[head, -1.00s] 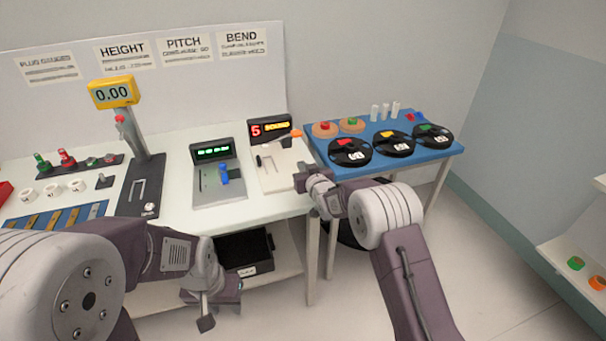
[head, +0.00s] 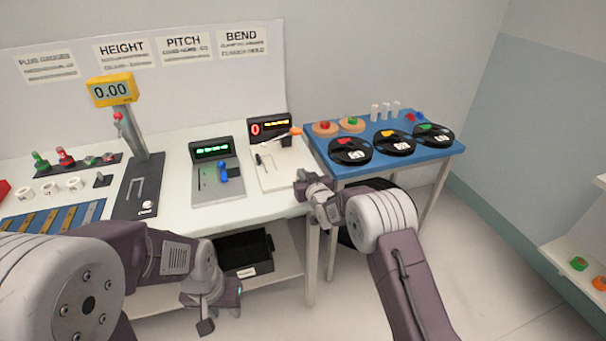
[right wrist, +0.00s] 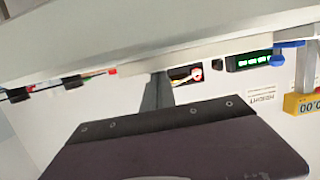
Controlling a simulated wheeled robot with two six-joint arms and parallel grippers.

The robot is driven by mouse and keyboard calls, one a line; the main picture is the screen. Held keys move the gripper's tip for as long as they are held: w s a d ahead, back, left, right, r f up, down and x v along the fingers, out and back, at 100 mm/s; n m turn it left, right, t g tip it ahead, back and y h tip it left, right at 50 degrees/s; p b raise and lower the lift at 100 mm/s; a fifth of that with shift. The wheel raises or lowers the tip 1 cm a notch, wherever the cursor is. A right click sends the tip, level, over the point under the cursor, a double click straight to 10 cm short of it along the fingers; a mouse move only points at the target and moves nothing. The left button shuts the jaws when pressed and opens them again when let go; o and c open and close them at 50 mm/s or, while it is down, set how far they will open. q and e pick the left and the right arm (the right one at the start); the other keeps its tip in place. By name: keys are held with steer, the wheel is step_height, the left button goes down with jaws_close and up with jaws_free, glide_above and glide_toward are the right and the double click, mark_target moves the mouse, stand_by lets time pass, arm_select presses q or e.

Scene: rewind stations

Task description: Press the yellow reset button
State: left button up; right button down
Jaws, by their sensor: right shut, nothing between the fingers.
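The bend station (head: 284,178) is a pale plate on the white table with an orange-tipped lever (head: 295,132).
Left of the bend station is the pitch station (head: 218,190) with a green display and blue knob, then the height gauge (head: 112,90) reading 0.00. A blue table (head: 385,160) with several black reels stands to the right. A black bin (head: 245,252) sits below.

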steer(key=shift+s+f, duration=0.15)
steer(key=shift+f, duration=0.4)
steer(key=r+p, duration=0.1)
steer(key=r, duration=0.1)
steer(key=r+p, duration=0.1)
steer(key=r, duration=0.2)
steer(key=shift+s+d, duration=0.1)
steer(key=shift+s, duration=0.1)
steer(key=v, duration=0.9)
steer(key=shift+r, duration=0.25)
steer(key=shift+s, duration=0.1)
